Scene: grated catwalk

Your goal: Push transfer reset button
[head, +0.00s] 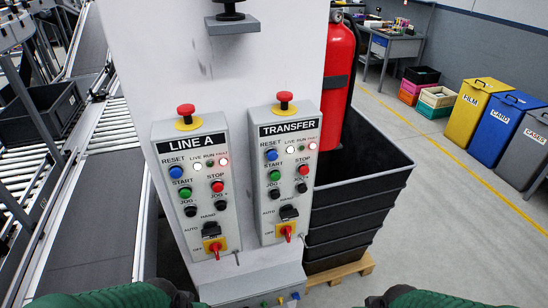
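The TRANSFER control box (264,180) is on the right of the white column's face. Its blue RESET button (271,155) is at the upper left of the box, under the TRANSFER label (290,128) and left of the small lamps. Nothing covers or touches it. At the bottom edge, the dark end of my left arm (178,296) and the dark end of my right arm (378,299) just show, below and apart from the boxes. Their fingers are hidden or cut off, so I cannot tell open from shut.
The similar LINE A box (161,194) stands left, with its own blue reset button (176,172). Red emergency knobs (285,98) stick out above. A fire extinguisher (338,85) and stacked black crates (362,205) flank the column's right; a conveyor (88,215) runs left.

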